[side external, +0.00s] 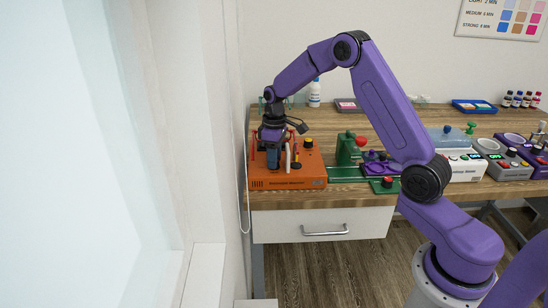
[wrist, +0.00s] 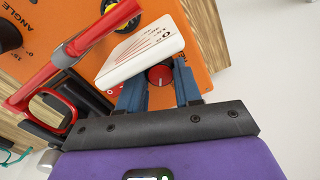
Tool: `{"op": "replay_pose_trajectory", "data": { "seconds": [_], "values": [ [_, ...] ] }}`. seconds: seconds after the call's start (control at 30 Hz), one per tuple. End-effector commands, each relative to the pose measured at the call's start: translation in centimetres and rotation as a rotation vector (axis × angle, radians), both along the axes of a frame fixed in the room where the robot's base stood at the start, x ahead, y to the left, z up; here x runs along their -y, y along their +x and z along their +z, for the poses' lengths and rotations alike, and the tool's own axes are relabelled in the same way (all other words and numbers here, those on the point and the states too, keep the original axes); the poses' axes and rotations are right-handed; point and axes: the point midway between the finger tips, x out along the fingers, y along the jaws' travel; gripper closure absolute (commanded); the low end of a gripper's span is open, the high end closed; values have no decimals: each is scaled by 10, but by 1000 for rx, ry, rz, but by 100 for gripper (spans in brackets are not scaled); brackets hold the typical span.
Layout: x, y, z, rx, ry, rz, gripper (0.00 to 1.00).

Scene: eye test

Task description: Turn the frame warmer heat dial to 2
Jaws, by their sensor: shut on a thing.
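In the wrist view a round red dial (wrist: 160,76) with a pale mark sits on an orange panel, between the two blue fingers of my gripper (wrist: 160,90). The fingers are shut on its sides. Which number the mark points to cannot be read. In the side view my gripper (side external: 272,156) points down at the left part of the orange box (side external: 285,180), and it hides the dial there. A white plate with red lines (wrist: 140,50) stands just beyond the fingers in the wrist view.
A red-handled part (wrist: 95,35) lies close to the fingers on the left in the wrist view. A black and yellow knob (side external: 308,143) is on the box's right. A green device (side external: 347,150) stands to the right. The wall is close on the left.

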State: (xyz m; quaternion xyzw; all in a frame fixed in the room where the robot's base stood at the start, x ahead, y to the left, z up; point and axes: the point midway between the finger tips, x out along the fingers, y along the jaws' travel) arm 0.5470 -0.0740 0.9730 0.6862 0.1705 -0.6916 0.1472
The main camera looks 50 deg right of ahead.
Motion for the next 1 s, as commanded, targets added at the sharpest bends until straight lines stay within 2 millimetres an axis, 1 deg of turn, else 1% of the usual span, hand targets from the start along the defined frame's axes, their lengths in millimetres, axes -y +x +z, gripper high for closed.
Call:
{"op": "replay_pose_trajectory", "data": {
  "seconds": [1.0],
  "values": [
    [0, -1, 1, -1, 0, -966, 97]
  ]
}}
